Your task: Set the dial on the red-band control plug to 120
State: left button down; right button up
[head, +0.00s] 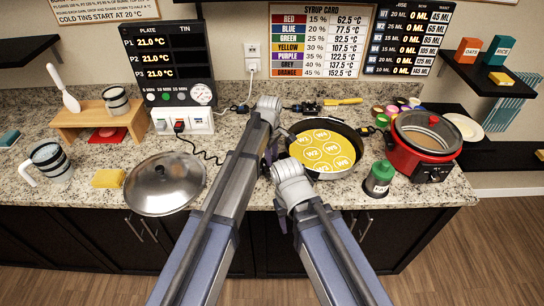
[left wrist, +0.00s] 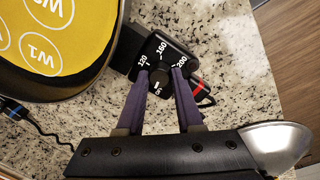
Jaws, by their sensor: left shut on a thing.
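The control plug (left wrist: 170,52) is a black block on the counter, its face marked 120, 160, 200 and a small mark that looks like OFF. A red band (left wrist: 197,89) shows beside it on the right. My left gripper (left wrist: 162,75) is shut on the plug's round black dial (left wrist: 158,78), one purple finger on each side. I cannot tell which mark the dial points to. In the head view my left gripper (head: 268,158) is partly hidden, left of the black pan (head: 287,141), and the plug is not clear.
The pan with yellow numbered content stands close to the plug. A cable with a blue band (left wrist: 12,110) lies beyond it. A steel lid (head: 165,185) lies to the left, a green-lidded jar (head: 379,180) and a red cooker (head: 420,160) to the right. The counter's front edge is near.

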pick_arm(q)
jog(key=m, duration=0.4)
jog(key=shift+m, duration=0.3)
jog(key=m, duration=0.5)
jog(key=shift+w+h, duration=0.1)
jog(key=shift+h, duration=0.2)
jog(key=m, duration=0.5)
jog(key=shift+m+g, duration=0.4)
jog(key=shift+m, duration=2.3)
jog(key=c, duration=0.5)
grip_release()
jog(key=shift+c, duration=0.2)
jog(key=shift+r, duration=0.15)
